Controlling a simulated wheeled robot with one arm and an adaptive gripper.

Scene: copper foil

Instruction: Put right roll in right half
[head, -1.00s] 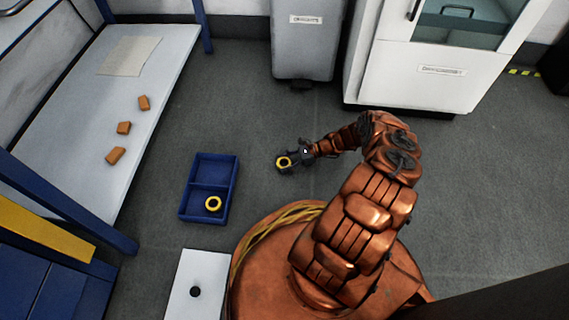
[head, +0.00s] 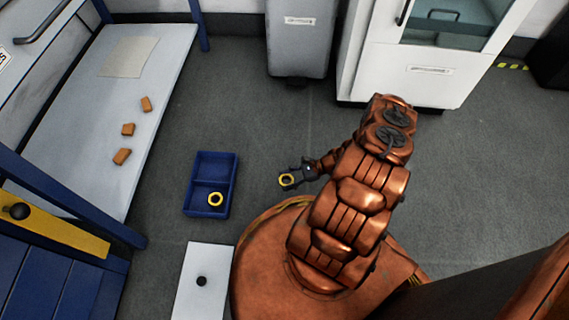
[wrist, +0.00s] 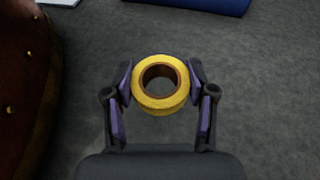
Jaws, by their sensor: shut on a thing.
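A yellow tape roll (wrist: 160,98) with a brown core is held between the two fingers of my gripper (wrist: 160,84) in the wrist view. In the head view the same roll (head: 286,180) shows at the tip of my gripper (head: 289,179), to the right of the blue two-part tray (head: 233,188). A second yellow roll (head: 216,199) lies in the tray's near compartment. The far compartment (head: 214,168) looks empty. A strip of the blue tray (wrist: 205,4) shows at the top of the wrist view. The held roll is apart from the tray.
A white panel with a black knob (head: 203,260) lies near the tray's front. A pale bench (head: 95,110) with several orange-brown blocks stands at the left. A grey bin (head: 298,40) and a white cabinet (head: 408,75) stand at the back. Floor between gripper and tray is clear.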

